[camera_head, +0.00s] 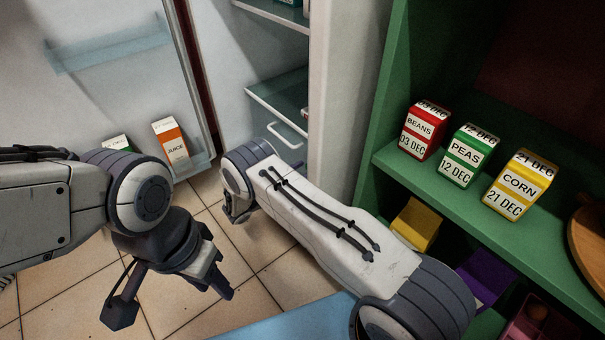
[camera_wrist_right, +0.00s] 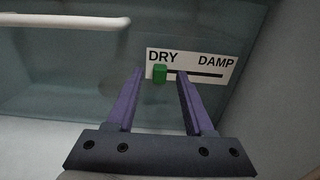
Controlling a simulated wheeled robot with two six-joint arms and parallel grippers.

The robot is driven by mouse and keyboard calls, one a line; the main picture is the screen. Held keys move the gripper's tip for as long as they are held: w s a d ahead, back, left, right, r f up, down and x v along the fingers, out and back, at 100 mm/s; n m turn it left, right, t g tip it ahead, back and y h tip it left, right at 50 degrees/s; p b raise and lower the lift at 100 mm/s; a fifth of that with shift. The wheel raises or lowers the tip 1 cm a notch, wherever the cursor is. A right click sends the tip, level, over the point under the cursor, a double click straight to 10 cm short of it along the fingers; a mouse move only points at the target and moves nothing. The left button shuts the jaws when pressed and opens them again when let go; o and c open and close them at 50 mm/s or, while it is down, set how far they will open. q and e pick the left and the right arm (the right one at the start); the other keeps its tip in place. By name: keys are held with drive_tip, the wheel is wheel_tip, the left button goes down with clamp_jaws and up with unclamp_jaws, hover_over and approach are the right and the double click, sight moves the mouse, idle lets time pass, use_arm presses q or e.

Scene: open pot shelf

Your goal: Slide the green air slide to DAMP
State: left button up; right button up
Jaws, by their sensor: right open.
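The green air slide (camera_wrist_right: 160,74) shows in the right wrist view at the DRY end of its dark slot, on a white label (camera_wrist_right: 207,64) reading DRY at left and DAMP at right. My right gripper (camera_wrist_right: 159,74) is open, its two purple fingers pointing toward the label, with the green slide between the fingertips in the picture. I cannot tell whether a finger touches it. In the head view my right arm reaches to the fridge and its gripper is mostly hidden. My left gripper (camera_head: 222,288) hangs over the floor at left; its opening is unclear.
The fridge door (camera_head: 110,85) stands open with a juice carton (camera_head: 171,143) in its rack. A drawer handle (camera_wrist_right: 65,20) is at upper left in the wrist view. A green shelf (camera_head: 400,165) at right holds beans (camera_head: 424,130), peas (camera_head: 467,155) and corn (camera_head: 519,185) boxes.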

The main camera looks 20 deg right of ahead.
drive_tip(key=shift+w+d, duration=0.1)
drive_tip(key=shift+d, duration=0.15)
clamp_jaws()
idle(1.4)
